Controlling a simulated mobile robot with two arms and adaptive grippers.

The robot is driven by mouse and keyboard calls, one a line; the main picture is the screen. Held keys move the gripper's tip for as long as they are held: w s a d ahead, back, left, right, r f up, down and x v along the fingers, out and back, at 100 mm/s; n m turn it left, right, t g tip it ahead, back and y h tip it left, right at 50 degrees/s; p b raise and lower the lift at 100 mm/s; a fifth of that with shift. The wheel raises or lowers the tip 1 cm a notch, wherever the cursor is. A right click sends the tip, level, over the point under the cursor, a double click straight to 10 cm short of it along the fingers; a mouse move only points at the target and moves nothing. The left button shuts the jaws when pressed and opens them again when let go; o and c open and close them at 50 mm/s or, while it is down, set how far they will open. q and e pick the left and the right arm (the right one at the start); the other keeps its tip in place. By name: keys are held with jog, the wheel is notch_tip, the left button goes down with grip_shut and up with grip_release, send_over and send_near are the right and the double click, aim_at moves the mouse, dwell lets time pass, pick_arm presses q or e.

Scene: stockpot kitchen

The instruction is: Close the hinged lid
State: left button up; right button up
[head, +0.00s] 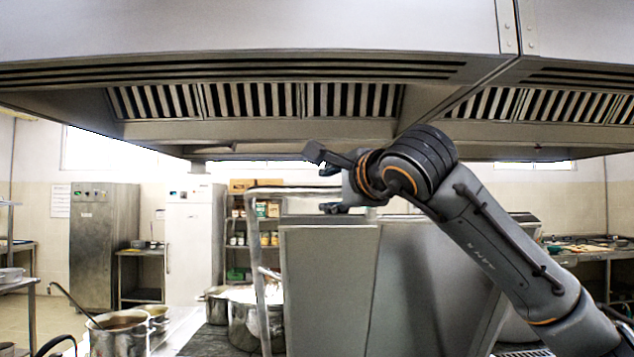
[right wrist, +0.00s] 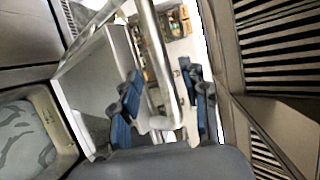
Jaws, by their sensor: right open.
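The hinged lid (head: 327,285) is a large grey metal panel standing raised in the middle of the head view, with a tubular metal handle (head: 262,265) at its left side. In the right wrist view the lid (right wrist: 88,85) is at left and the bent handle tube (right wrist: 153,52) runs between the finger lines. My right gripper (head: 328,190) is above the lid's top edge, by the handle's upper bar. Its blue-padded fingers (right wrist: 163,100) are apart, with the tube seen between them; I cannot tell whether they touch it. My left gripper is not in view.
Pots (head: 120,330) stand on the stove at lower left, one with a ladle. A steel pot (head: 243,320) stands behind the handle. A ventilation hood (head: 250,100) hangs low overhead. A white fridge (head: 193,240) and a steel cabinet (head: 103,245) stand at the back.

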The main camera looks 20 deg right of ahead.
aim_at(320, 190)
jog(key=w, duration=0.1)
jog(key=w+p, duration=0.1)
jog(key=w, duration=0.2)
jog(key=shift+w+a+f+p, duration=0.1)
jog(key=shift+w+a+p, duration=0.15)
jog(key=shift+a+p, duration=0.1)
jog(key=shift+w+f, duration=0.15)
jog(key=shift+w, duration=0.55)
grip_shut()
